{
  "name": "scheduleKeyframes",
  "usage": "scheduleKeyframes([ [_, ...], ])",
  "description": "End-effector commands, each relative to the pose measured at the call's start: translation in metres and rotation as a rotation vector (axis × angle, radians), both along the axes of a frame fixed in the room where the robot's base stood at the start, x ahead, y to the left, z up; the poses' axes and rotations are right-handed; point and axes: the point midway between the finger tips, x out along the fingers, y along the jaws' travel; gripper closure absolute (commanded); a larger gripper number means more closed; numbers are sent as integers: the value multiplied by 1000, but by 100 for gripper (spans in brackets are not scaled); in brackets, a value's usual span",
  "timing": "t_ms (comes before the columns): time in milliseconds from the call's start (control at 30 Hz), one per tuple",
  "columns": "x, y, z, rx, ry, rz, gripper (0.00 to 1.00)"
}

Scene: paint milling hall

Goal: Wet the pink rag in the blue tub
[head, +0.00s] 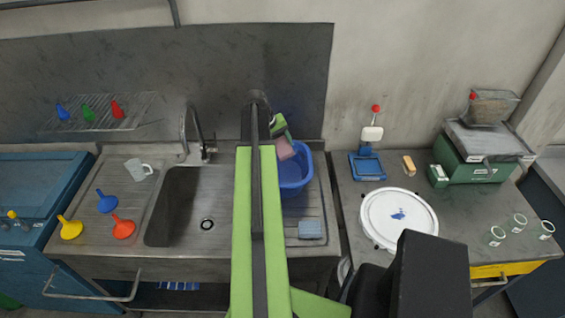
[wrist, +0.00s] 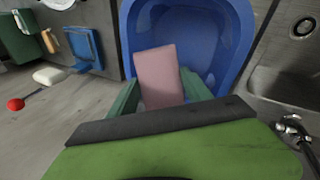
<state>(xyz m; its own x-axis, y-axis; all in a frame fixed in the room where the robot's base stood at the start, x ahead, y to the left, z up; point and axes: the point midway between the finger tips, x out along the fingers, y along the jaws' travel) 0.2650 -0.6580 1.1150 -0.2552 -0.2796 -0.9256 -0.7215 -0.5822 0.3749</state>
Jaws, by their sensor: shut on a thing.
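The pink rag (wrist: 160,75) is held between the green fingers of my gripper (wrist: 160,98) and looks like a flat, folded piece in the wrist view. In the head view the rag (head: 285,150) hangs from my gripper (head: 280,133), over the back left part of the blue tub. The blue tub (wrist: 228,35) lies behind the rag in the wrist view. In the head view the tub (head: 307,165) stands right of the sink, partly hidden by my arm. I cannot tell whether the rag touches the tub's inside or any water.
A steel sink (head: 185,215) with a tap (head: 197,135) lies left of the tub. A blue-grey sponge (head: 310,229) lies on the drainboard in front of the tub. A white lid (head: 398,218) and a green machine (head: 478,155) are on the right bench.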

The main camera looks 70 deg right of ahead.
Motion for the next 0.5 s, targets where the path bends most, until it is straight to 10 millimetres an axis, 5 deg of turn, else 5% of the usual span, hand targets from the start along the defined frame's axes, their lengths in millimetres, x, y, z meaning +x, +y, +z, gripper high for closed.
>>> scheduleKeyframes([
  [267, 0, 0, 2, 0, 0, 0, 75],
  [500, 0, 0, 29, 0, 0, 0, 75],
])
